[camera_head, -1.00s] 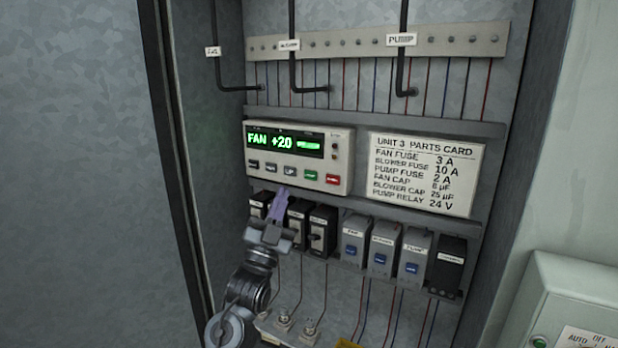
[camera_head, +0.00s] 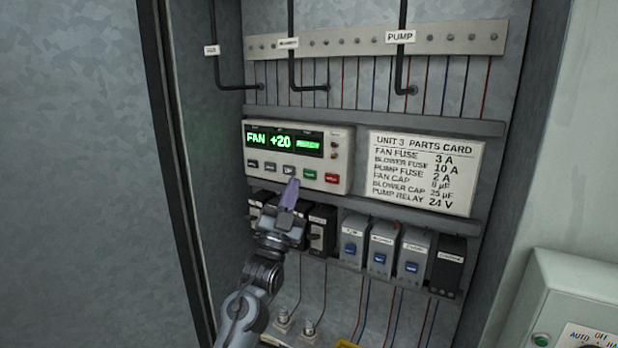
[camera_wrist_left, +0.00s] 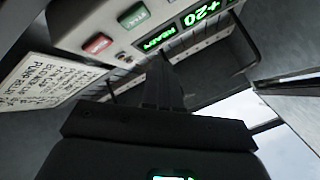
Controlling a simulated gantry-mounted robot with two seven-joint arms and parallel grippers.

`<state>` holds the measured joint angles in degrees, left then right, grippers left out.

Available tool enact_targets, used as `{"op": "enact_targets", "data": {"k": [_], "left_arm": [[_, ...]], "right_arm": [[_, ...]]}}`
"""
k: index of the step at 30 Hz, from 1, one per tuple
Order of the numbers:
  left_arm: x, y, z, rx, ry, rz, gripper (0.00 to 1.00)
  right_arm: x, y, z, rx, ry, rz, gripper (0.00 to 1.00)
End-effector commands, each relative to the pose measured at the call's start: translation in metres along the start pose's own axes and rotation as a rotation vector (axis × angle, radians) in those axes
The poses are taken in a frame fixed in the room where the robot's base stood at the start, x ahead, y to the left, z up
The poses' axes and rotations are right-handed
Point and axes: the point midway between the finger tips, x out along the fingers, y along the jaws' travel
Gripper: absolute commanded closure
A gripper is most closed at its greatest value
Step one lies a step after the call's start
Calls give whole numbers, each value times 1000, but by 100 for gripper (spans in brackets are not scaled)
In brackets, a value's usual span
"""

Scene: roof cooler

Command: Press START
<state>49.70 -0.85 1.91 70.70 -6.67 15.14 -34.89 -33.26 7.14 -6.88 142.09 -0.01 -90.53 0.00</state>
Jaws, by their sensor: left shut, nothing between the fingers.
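The control panel (camera_head: 345,160) is a pale box with a green display reading FAN +20; the wrist view also shows READY (camera_wrist_left: 160,40). Below the display is a row of buttons: grey ones, a green button (camera_head: 310,175) and a red button (camera_head: 332,178). The green button, probably START, also shows in the left wrist view (camera_wrist_left: 133,15), its lettering hard to read. My left gripper (camera_head: 292,184) is shut and empty, its purple-looking tips just below the grey UP button, left of and lower than the green one. I cannot tell whether it touches the panel. My right gripper is not in view.
A row of black and grey modules (camera_head: 380,250) runs below the panel, with my left gripper in front of the black ones. A parts card (camera_head: 425,172) is right of the panel. The cabinet side wall (camera_head: 210,120) stands close on the left.

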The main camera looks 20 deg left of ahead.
Motion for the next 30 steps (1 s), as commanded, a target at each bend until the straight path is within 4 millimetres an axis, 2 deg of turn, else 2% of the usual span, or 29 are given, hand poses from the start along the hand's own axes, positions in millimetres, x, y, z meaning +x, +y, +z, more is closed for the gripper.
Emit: {"op": "enact_targets", "data": {"k": [12,30], "left_arm": [[25,19,19,0,0,0,100],[28,20,20,0,0,0,100]], "right_arm": [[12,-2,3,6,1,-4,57],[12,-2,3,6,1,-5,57]]}}
